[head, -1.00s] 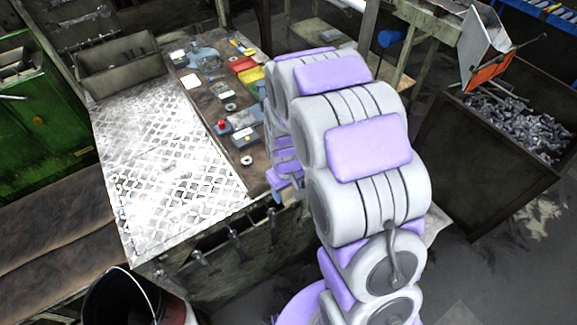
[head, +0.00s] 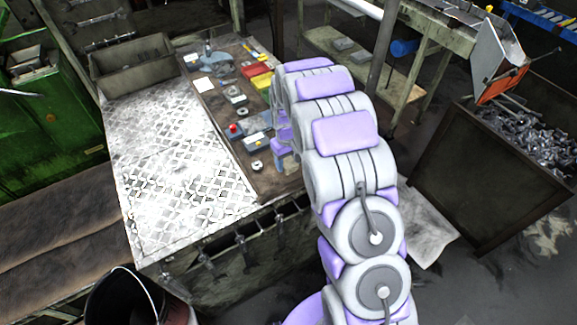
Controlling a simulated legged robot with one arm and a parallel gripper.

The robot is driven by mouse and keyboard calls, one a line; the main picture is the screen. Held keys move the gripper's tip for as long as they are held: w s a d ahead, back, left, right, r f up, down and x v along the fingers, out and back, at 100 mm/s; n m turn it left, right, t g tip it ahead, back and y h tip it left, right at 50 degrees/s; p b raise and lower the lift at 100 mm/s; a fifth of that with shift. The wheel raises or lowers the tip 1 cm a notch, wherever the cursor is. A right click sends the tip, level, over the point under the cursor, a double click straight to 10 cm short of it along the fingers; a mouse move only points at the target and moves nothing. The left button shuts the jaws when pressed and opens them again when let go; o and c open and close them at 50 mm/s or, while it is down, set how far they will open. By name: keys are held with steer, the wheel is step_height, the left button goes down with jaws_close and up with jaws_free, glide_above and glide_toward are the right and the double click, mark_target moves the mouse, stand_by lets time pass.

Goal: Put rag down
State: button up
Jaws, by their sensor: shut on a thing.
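My arm rises from the bottom right and reaches over the right edge of the workbench. My gripper (head: 284,148) shows only in part beside the bench's dark tool strip, mostly behind my own arm links. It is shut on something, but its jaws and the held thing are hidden. I cannot make out the rag clearly in this view. The workbench (head: 180,185) has a bright, worn diamond-plate top on its left, which is bare.
The dark tool strip (head: 272,182) holds several small tools and parts. A grey metal bin (head: 140,68) stands at the bench's back. A dark bucket (head: 128,300) stands in front. A bolt-filled crate (head: 490,190) is at right. A pale sheet (head: 427,228) lies beside my arm.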

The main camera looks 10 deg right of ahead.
mark_target(288, 167)
steer(key=shift+w+a+f, duration=0.2)
steer(key=shift+f, duration=0.05)
step_height(288, 167, down, 3)
steer(key=shift+a+r, duration=0.15)
steer(key=shift+f, duration=0.25)
steer(key=shift+d+r, duration=0.1)
steer(key=shift+d, duration=0.5)
steer(key=o, duration=1)
steer(key=shift+a, duration=0.4)
steer(key=shift+d, duration=0.15)
